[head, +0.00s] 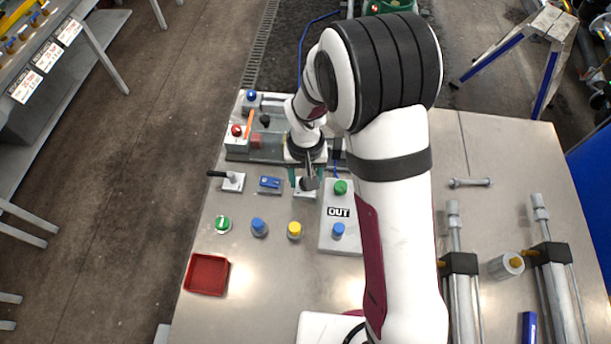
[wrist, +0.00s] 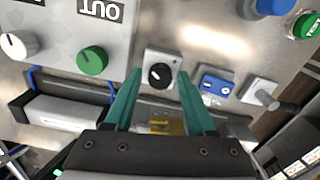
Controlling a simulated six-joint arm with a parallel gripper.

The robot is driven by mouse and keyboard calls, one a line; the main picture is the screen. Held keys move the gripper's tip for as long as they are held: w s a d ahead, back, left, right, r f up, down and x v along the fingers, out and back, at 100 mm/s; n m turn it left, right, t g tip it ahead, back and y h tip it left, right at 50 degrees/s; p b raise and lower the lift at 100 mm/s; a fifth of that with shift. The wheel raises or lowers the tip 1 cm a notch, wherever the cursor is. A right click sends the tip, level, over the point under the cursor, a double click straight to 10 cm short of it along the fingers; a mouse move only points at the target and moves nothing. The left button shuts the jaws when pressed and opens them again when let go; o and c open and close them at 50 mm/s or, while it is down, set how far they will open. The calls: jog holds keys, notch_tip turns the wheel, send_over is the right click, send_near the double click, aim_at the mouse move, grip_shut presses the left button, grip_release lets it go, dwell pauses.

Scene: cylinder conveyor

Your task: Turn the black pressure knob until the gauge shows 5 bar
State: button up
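The black knob (wrist: 159,76) is round with a white pointer mark and sits on a small light plate (wrist: 150,56) in the wrist view. My gripper (wrist: 159,72) has two teal fingers, open and apart, with the knob between their tips in the picture. I cannot tell whether the fingers touch it or are still above it. In the head view my gripper (head: 306,182) points down at the plate (head: 303,194), and the arm and fingers largely hide the knob. I cannot make out a gauge or its reading in either view.
A grey OUT panel (head: 327,240) with a green knob (head: 340,187) and a blue knob (head: 338,230) stands close on the right. A blue switch (head: 270,183) and a lever (head: 233,181) are to the left. A red tray (head: 207,274) lies at front left.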

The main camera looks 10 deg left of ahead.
jog(key=shift+o, duration=0.4)
jog(key=shift+r, duration=0.1)
jog(key=shift+w+r, duration=0.1)
jog(key=shift+r, duration=0.25)
notch_tip(320, 180, up, 15)
